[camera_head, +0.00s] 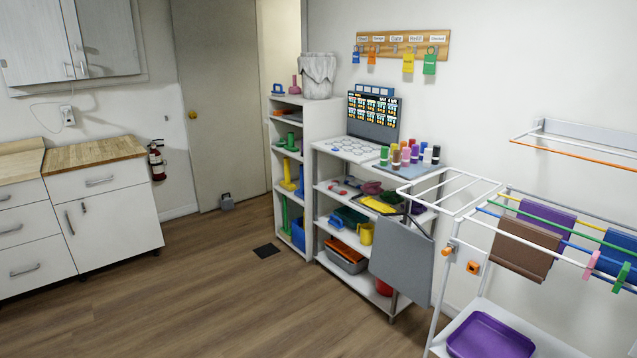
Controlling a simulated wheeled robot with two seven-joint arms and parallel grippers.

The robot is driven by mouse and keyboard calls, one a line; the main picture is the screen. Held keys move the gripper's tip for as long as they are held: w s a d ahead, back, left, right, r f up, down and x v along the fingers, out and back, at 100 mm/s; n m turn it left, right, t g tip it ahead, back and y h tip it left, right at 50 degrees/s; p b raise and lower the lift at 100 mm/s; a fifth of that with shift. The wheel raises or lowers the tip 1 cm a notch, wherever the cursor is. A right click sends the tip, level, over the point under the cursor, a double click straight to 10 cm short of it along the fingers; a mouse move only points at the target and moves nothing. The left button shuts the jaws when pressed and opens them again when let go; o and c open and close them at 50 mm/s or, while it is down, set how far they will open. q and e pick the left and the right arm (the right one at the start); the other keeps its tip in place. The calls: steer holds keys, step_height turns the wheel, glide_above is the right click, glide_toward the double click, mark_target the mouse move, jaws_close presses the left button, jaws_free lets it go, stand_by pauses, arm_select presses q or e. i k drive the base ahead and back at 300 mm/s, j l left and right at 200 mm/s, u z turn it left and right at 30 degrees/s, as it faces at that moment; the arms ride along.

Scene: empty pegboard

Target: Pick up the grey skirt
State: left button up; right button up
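I cannot clearly identify a grey skirt. A flat grey piece (402,262) hangs at the front right corner of the low white shelf, beside the drying rack. I cannot tell whether it is cloth or a board. A brown cloth (523,250), a purple cloth (546,217) and a blue cloth (618,258) hang on the white drying rack (440,286). Neither of my grippers is in view.
A purple tray (490,337) sits on the rack's lower shelf. The low white shelf (318,205) holds coloured bottles and bins. White cabinets (105,217) stand at left. The wooden floor (200,300) between is mostly clear, with a dark floor vent (266,250).

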mark_target(402, 257)
steer(key=i+j+u, duration=0.15)
steer(key=i+u, duration=0.3)
steer(key=i, duration=0.45)
steer(key=i+l+u, duration=0.15)
steer(key=i+u, duration=0.3)
steer(key=i, duration=0.45)
steer(key=i+l+z, duration=0.15)
steer(key=i+z, duration=0.2)
steer(key=i, duration=0.25)
steer(key=i+z, duration=0.3)
steer(key=i, duration=0.35)
steer(key=i+j+z, duration=0.15)
steer(key=i+z, duration=0.2)
steer(key=i, duration=0.25)
